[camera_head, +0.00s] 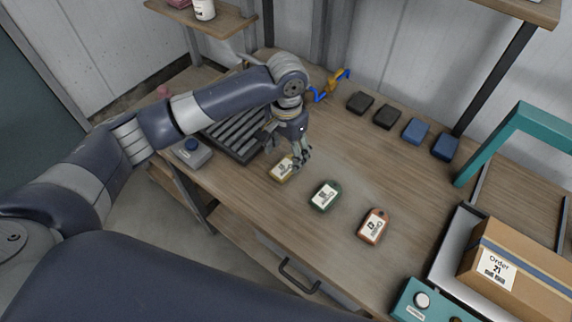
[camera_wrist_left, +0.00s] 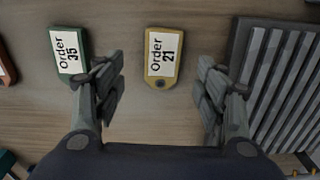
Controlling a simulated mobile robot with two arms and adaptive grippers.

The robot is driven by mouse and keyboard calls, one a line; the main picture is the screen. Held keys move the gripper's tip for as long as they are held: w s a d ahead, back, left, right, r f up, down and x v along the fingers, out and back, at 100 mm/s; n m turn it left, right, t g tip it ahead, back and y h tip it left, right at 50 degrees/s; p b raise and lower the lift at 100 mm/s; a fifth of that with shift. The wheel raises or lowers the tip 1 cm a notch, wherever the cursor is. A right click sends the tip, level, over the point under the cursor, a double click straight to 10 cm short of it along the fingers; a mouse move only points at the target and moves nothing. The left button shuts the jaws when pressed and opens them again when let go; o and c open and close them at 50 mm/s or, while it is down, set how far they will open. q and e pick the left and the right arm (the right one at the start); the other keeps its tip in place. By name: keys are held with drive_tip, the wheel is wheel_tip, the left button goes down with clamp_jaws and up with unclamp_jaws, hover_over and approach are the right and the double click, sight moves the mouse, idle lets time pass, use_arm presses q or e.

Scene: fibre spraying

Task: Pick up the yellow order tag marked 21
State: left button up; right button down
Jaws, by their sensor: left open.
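The yellow order tag (camera_head: 281,172) lies flat on the wooden bench, with a white label. In the left wrist view the yellow tag (camera_wrist_left: 163,62) reads Order 21 and lies between and beyond my open fingertips. My left gripper (camera_head: 298,156) is open and empty, pointing down just above and beside the tag in the head view. The left gripper (camera_wrist_left: 158,75) has one finger on each side of the tag in the wrist view, with no contact seen. My right gripper is not in view.
A green tag (camera_head: 325,196), marked Order 35 in the wrist view (camera_wrist_left: 70,55), and a red tag (camera_head: 373,226) lie to the right. A dark ribbed tray (camera_head: 229,139) stands close on the left. Black and blue blocks lie behind. A box (camera_head: 520,266) labelled Order 21 is at right.

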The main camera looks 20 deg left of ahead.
sight(283, 168)
use_arm(q)
drive_tip(key=shift+f, duration=0.3)
drive_tip(key=shift+a+f, duration=0.1)
drive_tip(key=shift+f, duration=0.3)
drive_tip(key=f, duration=0.2)
drive_tip(key=f+p, duration=0.1)
drive_tip(key=f, duration=0.1)
drive_tip(key=shift+s+a+f, duration=0.15)
drive_tip(key=shift+a+f, duration=0.05)
drive_tip(key=shift+f, duration=0.05)
drive_tip(key=shift+c, duration=0.2)
drive_tip(key=c, duration=0.9)
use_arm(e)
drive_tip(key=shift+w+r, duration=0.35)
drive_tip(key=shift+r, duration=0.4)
